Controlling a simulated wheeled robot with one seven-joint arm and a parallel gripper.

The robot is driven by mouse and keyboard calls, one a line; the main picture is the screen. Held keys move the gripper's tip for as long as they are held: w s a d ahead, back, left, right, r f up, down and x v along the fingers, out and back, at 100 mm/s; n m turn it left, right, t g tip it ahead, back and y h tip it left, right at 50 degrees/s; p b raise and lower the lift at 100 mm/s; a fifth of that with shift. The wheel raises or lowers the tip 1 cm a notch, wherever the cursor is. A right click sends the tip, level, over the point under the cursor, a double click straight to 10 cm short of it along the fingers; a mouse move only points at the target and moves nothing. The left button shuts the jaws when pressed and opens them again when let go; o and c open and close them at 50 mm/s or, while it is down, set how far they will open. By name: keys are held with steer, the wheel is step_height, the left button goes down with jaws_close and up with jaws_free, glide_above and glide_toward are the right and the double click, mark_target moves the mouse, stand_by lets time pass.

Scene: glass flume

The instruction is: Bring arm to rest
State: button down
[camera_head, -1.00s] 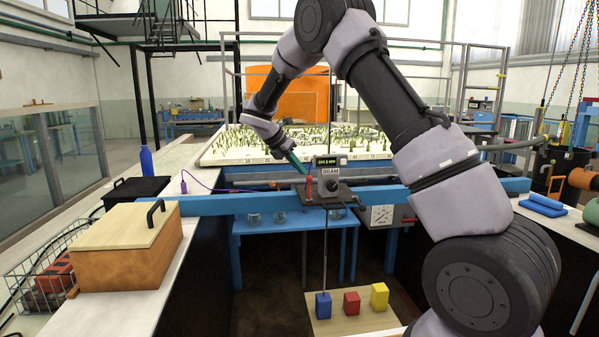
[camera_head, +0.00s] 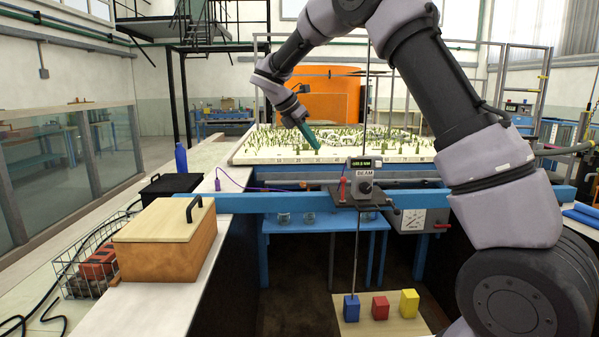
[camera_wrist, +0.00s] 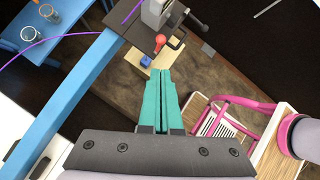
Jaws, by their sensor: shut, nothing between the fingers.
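My gripper (camera_head: 309,138) has teal fingers and hangs at the end of my raised, bent arm, in front of the pale planted board in the head view. In the wrist view my gripper (camera_wrist: 165,75) points down over the floor, its two teal fingers together with nothing between them. It is apart from the blue beam (camera_head: 270,202) and from the grey BEAM device (camera_head: 364,187) with a small display and a red lever.
A wooden box (camera_head: 165,240) with a handled lid, a wire basket (camera_head: 85,270) and a dark blue bottle (camera_head: 181,159) stand on the left counter. Blue (camera_head: 351,308), red (camera_head: 380,307) and yellow (camera_head: 409,303) blocks sit on a low board. A pink frame (camera_wrist: 235,110) shows in the wrist view.

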steer(key=s+d+r+m+y, duration=0.3)
steer(key=s+d+r+m, duration=0.3)
steer(key=s, duration=0.3)
steer(key=s+d+r+m+y, duration=0.2)
steer(key=s+d+r+m, duration=0.1)
steer(key=s+d+m, duration=0.45)
steer(key=s+d+f+m+t+y, duration=0.1)
steer(key=s+d+m+t+y, duration=0.1)
steer(key=s+m, duration=1.3)
steer(key=s+t+y, duration=0.1)
steer(key=s+t, duration=0.1)
steer(key=shift+s+f+t+y, duration=0.15)
steer(key=shift+f+t+y, duration=0.1)
steer(key=shift+t+y, duration=0.05)
